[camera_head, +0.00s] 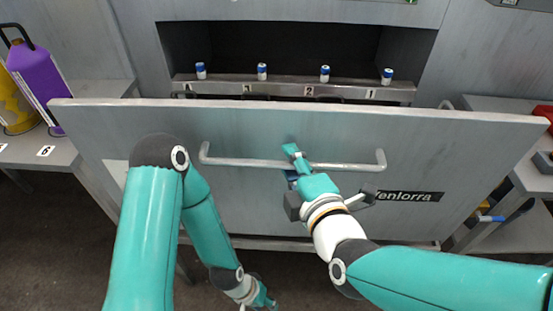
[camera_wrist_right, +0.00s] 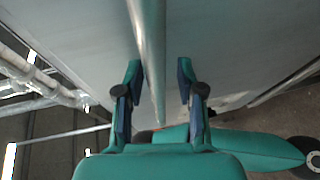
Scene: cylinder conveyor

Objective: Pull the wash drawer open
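The wash drawer has a wide grey front panel (camera_head: 240,125) with a long horizontal bar handle (camera_head: 235,161) and a black label at right. My right gripper (camera_head: 293,158) is at the middle of the handle. In the right wrist view the handle bar (camera_wrist_right: 148,40) runs between the two spread fingers of my right gripper (camera_wrist_right: 160,80), nearer the left finger, with a gap at the right finger. My left gripper (camera_head: 262,299) hangs low in front of the drawer, away from the handle, partly cut off by the picture edge; its opening is unclear.
Several small blue-and-white cylinders (camera_head: 262,71) stand on a numbered ledge (camera_head: 300,86) in a dark recess behind the panel. A purple bottle (camera_head: 38,80) and a yellow container (camera_head: 14,105) stand on the left side table (camera_head: 30,152). Another shelf (camera_head: 525,175) is at right.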

